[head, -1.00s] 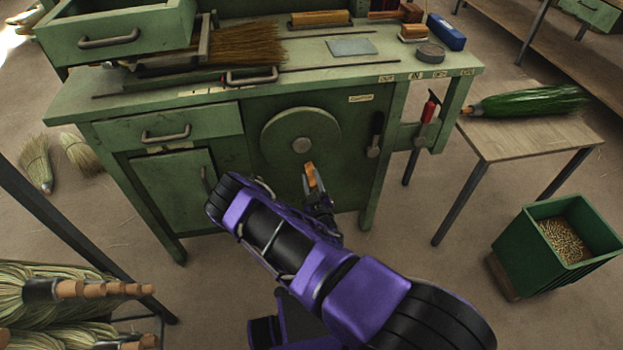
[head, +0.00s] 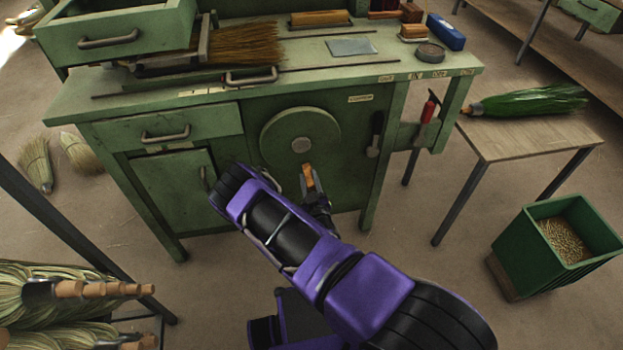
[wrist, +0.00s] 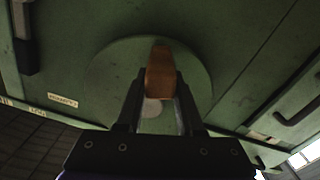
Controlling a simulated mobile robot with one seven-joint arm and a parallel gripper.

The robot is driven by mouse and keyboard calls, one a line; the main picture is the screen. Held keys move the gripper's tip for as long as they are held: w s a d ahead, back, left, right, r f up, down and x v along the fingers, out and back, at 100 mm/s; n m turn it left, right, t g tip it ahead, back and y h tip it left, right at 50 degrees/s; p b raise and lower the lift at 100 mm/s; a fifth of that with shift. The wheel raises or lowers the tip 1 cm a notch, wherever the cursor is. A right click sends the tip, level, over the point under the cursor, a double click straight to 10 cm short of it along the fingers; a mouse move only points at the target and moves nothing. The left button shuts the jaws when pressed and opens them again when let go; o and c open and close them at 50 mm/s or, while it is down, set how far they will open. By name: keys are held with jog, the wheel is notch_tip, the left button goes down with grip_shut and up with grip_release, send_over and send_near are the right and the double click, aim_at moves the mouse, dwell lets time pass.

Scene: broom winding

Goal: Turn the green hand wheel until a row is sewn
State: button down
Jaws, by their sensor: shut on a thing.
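The round green hand wheel (head: 283,122) is on the front of the green bench, with a pale hub at its centre. In the wrist view the wheel (wrist: 108,75) appears as a green disc behind my fingers. My gripper (head: 309,186) is at the lower edge of the wheel in the head view. It is shut on an orange-brown wooden handle (wrist: 160,76), which sits between the two dark fingers. The handle (head: 308,172) also shows in the head view. My purple arm hides part of the bench front. A broom head (head: 240,44) lies on the bench top.
A lever with a red grip (head: 428,110) and a dark-handled lever (head: 376,130) are right of the wheel. A wooden side table (head: 530,137) bears a green broom (head: 530,101). A green bin (head: 520,254) stands at right. Brooms (head: 50,300) lie at lower left.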

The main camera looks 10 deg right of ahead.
jog(key=shift+a+m, duration=0.7)
jog(key=shift+a, duration=0.45)
jog(key=c, duration=0.6)
grip_release()
jog(key=shift+d+f, duration=0.1)
jog(key=shift+d, duration=0.2)
jog(key=shift+o, duration=0.2)
jog(key=shift+s, duration=0.15)
